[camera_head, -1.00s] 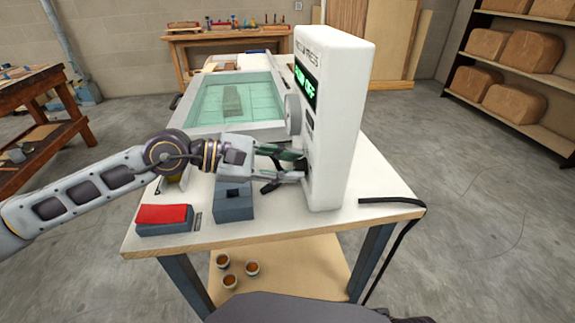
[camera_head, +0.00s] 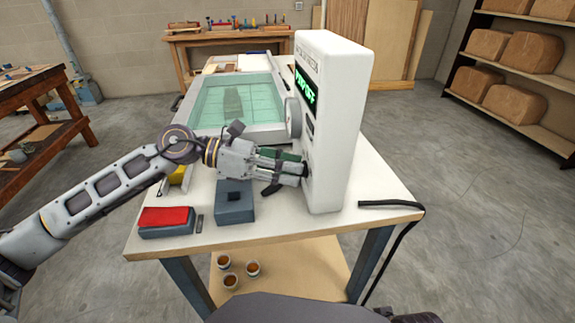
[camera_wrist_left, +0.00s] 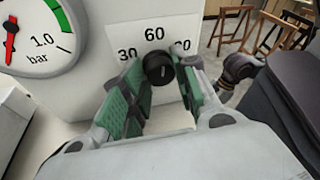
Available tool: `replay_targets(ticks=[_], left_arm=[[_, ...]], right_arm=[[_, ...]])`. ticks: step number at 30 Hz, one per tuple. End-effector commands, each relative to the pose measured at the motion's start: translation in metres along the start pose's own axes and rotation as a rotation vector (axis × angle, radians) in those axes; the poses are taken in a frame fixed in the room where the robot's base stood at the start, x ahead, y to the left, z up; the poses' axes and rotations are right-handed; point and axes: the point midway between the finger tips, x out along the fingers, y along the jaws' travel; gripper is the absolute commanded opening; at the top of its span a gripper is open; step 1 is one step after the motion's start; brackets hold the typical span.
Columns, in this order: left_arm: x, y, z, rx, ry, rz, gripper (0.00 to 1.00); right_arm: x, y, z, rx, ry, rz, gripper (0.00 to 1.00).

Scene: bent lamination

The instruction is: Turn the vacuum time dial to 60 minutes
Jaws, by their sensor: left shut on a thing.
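The vacuum time dial is a small black knob (camera_wrist_left: 158,68) on the white press's face, seen in the left wrist view. The labels 30, 60 and 90 are around it, with 60 straight above. A short pale mark shows on the knob, but I cannot tell clearly which label it points to. My left gripper (camera_wrist_left: 160,80) is shut on the knob, one green-padded finger on each side. In the head view, the left gripper (camera_head: 303,170) reaches the side of the white press (camera_head: 340,120), and its fingertips hide the dial.
A gauge (camera_wrist_left: 38,32) marked in bar sits left of the dial. A glass-topped tray (camera_head: 240,103) lies behind my arm. A grey block (camera_head: 235,205) and a red-topped block (camera_head: 166,219) stand at the table front. A black hose (camera_head: 390,204) lies at the right edge.

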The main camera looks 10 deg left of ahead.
Motion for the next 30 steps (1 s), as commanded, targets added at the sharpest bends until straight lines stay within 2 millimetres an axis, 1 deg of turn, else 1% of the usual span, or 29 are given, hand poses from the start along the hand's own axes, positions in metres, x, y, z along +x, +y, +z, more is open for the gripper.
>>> replay_targets(ticks=[1,3,9,14,22,23,27,28,30], left_arm=[[0.000,0.000,0.000,-0.028,-0.004,-0.008,0.06],[0.000,0.000,0.000,-0.059,-0.009,-0.017,0.06],[0.000,0.001,0.000,-0.114,-0.017,-0.032,0.06],[0.000,0.001,-0.001,-0.125,-0.019,-0.036,0.06],[0.000,0.001,-0.001,-0.124,-0.019,-0.035,0.06],[0.000,0.001,-0.001,-0.124,-0.019,-0.035,0.31],[0.000,0.001,-0.001,-0.124,-0.019,-0.035,0.49],[0.000,0.001,-0.001,-0.124,-0.019,-0.035,0.52],[0.000,0.001,-0.001,-0.124,-0.019,-0.035,0.52]], right_arm=[[-0.004,0.000,-0.002,-0.001,0.000,0.002,0.00],[-0.004,0.001,-0.005,-0.001,0.005,0.003,0.00],[0.005,0.001,-0.003,0.001,-0.004,0.003,0.00],[0.010,0.001,0.001,0.004,-0.014,0.001,0.00],[0.009,0.001,0.002,0.004,-0.013,0.001,0.00],[0.008,0.001,0.002,0.004,-0.013,0.001,0.00],[0.008,0.001,0.002,0.004,-0.013,0.000,0.00],[0.008,0.001,0.002,0.004,-0.013,0.000,0.00],[0.008,0.001,0.002,0.004,-0.013,0.000,0.00]])
